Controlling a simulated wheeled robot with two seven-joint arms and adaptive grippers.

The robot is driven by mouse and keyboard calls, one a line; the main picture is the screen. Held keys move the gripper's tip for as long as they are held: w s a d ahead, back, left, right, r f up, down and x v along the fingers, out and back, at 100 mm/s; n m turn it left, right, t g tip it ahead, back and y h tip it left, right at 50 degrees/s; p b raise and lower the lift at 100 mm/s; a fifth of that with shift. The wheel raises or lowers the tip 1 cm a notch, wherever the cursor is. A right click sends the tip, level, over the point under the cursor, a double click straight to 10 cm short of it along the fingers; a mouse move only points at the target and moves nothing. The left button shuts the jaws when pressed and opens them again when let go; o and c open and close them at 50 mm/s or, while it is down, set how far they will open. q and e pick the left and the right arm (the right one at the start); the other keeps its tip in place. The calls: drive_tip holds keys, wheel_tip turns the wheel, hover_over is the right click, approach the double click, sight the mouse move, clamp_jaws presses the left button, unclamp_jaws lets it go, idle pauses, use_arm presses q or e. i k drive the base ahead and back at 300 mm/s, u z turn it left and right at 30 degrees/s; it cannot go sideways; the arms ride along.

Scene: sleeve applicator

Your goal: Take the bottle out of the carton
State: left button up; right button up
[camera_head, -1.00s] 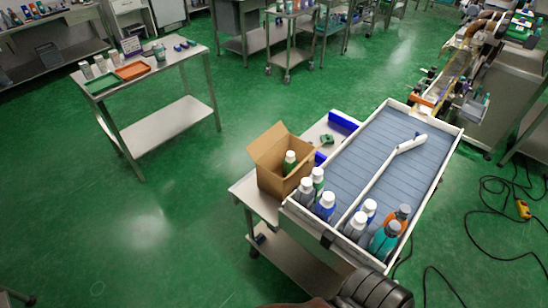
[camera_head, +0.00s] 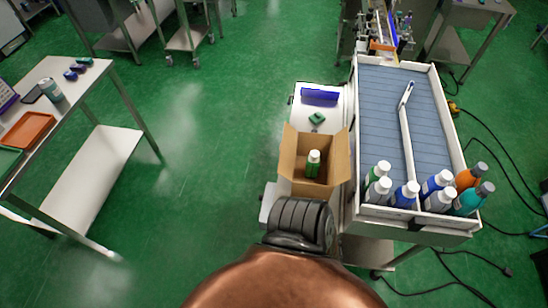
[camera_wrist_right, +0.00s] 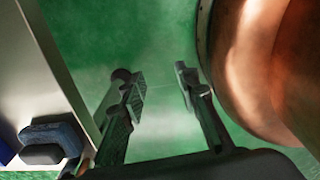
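The open cardboard carton (camera_head: 297,165) stands on the small side table, left of the conveyor tray, in the head view. A green bottle with a white cap (camera_head: 313,163) stands upright inside it; its lower part is hard to make out. My own body fills the bottom of the head view, just in front of the carton. My right gripper (camera_wrist_right: 162,92) shows in the right wrist view with its two fingers apart and nothing between them, over green floor. Neither gripper shows in the head view.
A grey conveyor tray (camera_head: 357,120) with white walls holds several bottles at its near end. A blue bin (camera_head: 320,96) and a small green item (camera_head: 317,118) lie behind the carton. A steel table (camera_head: 75,80) stands at left, with open floor between.

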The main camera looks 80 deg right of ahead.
sight(313, 160)
drive_tip(key=i, duration=1.6)
drive_tip(key=z, duration=4.05)
drive_tip(key=i, duration=0.45)
drive_tip(key=z, duration=0.1)
